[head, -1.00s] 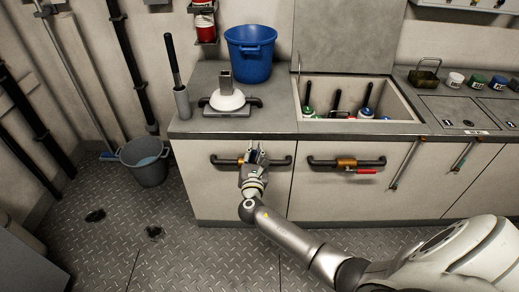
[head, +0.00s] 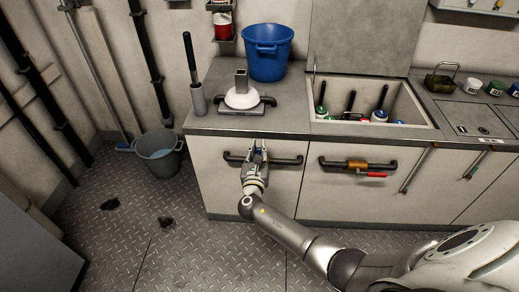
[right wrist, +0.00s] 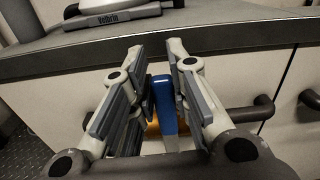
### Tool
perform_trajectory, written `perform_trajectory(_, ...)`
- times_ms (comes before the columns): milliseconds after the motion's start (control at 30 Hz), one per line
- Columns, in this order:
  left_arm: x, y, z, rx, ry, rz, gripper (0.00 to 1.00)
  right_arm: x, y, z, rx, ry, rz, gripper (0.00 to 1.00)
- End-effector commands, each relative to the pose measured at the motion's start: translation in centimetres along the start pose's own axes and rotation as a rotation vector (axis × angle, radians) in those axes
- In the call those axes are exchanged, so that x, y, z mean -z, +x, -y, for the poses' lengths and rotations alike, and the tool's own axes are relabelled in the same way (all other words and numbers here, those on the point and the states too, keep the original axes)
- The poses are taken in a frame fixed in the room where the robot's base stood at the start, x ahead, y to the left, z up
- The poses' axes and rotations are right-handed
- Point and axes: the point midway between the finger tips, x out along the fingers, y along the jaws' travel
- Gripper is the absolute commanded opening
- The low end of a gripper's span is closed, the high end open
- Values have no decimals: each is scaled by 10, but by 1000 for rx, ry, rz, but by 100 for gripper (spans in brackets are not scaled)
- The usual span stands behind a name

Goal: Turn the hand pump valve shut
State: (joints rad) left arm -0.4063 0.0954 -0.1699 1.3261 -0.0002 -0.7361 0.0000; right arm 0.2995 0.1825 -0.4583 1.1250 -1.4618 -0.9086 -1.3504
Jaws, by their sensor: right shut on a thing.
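A valve with a brass body sits on a dark pipe (head: 287,161) across the left cabinet front. Its blue lever (right wrist: 165,105) stands upright in the right wrist view. My right gripper (head: 258,153) is at this valve, its fingers pointing up towards the counter edge. In the right wrist view its pads stand on both sides of the blue lever, and the gripper is shut on it. The brass body (right wrist: 153,128) shows partly behind the fingers. In the head view the gripper hides most of the valve. My left gripper is not in view.
A second brass valve (head: 357,165) with a red lever (head: 371,174) sits on the pipe to the right. The counter edge (head: 290,137) overhangs just above. A white-domed device (head: 241,98) and a blue bucket (head: 268,55) stand on top. A grey bucket (head: 160,155) stands on the floor.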

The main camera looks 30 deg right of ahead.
Motion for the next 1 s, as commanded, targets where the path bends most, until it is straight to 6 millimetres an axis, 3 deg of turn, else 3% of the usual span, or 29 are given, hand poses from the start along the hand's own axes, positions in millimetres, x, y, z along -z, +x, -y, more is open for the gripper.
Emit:
perform_trajectory(167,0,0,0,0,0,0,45,0,-3,-8,-19,0,-1,0)
perform_trajectory(200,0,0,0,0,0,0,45,-1,-3,-8,-19,1,0,23)
perform_trajectory(333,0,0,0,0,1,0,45,-1,-3,-8,-18,3,0,39)
perform_trajectory(800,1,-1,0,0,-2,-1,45,-1,-2,-4,-9,3,1,39)
perform_trajectory(1000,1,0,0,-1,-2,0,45,0,-18,-4,-10,4,-1,39)
